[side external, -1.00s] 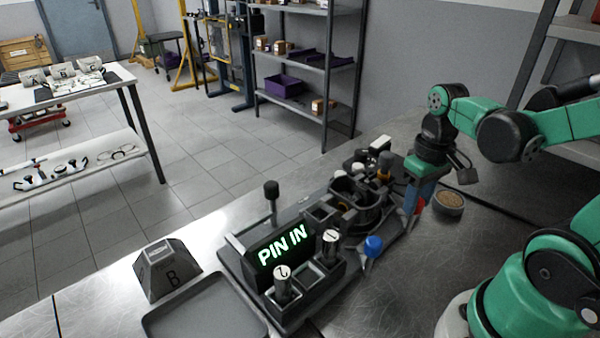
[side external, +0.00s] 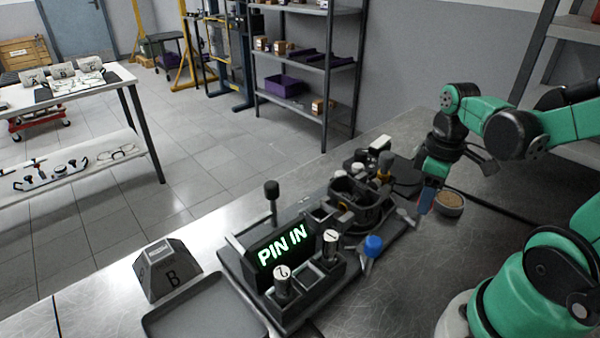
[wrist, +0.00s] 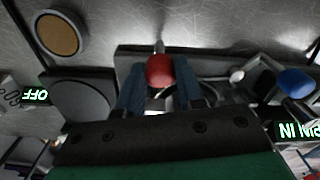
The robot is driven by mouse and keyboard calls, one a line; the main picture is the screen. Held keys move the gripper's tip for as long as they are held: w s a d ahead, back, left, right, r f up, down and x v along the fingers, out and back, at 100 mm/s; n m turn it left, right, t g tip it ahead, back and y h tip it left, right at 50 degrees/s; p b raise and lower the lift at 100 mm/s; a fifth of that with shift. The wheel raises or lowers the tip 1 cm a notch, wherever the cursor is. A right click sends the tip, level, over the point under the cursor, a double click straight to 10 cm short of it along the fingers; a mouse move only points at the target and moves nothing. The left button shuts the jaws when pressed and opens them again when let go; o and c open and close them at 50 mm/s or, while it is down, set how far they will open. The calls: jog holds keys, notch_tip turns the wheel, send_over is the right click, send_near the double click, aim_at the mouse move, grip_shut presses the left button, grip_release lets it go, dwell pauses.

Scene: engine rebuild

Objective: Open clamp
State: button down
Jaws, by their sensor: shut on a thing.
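My gripper (side external: 425,201) is at the right end of the dark fixture (side external: 290,320). In the wrist view its two blue fingers (wrist: 160,88) stand either side of a red clamp handle (wrist: 160,70) and are shut on it. A metal tip shows just beyond the red handle. In the side view the handle is hidden by the fingers. A grey metal lever (side external: 405,216) shows between the fixture and my gripper. The round dark clamp ring (side external: 357,205) sits on the fixture, left of my gripper. The lit display (side external: 282,247) reads PIN IN.
A round cup (side external: 449,203) with tan contents stands close right of my gripper. A blue knob (side external: 373,246) is at the fixture's front edge. A dark disc (wrist: 82,105) and an OFF display (wrist: 35,96) show in the wrist view. An empty tray (side external: 205,310) lies front left.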

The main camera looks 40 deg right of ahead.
jog(key=shift+w+d+n, duration=0.15)
jog(key=shift+d+n, duration=0.45)
jog(key=shift+n, duration=1.2)
jog(key=shift+w+d+n, duration=0.15)
jog(key=shift+d+n, duration=0.5)
jog(key=shift+n, duration=1.15)
jog(key=shift+w+d+n, duration=0.15)
jog(key=shift+d+n, duration=0.45)
jog(key=shift+n, duration=1.2)
jog(key=c, duration=0.5)
grip_release()
jog(key=shift+c, duration=0.2)
jog(key=shift+r, duration=2.8)
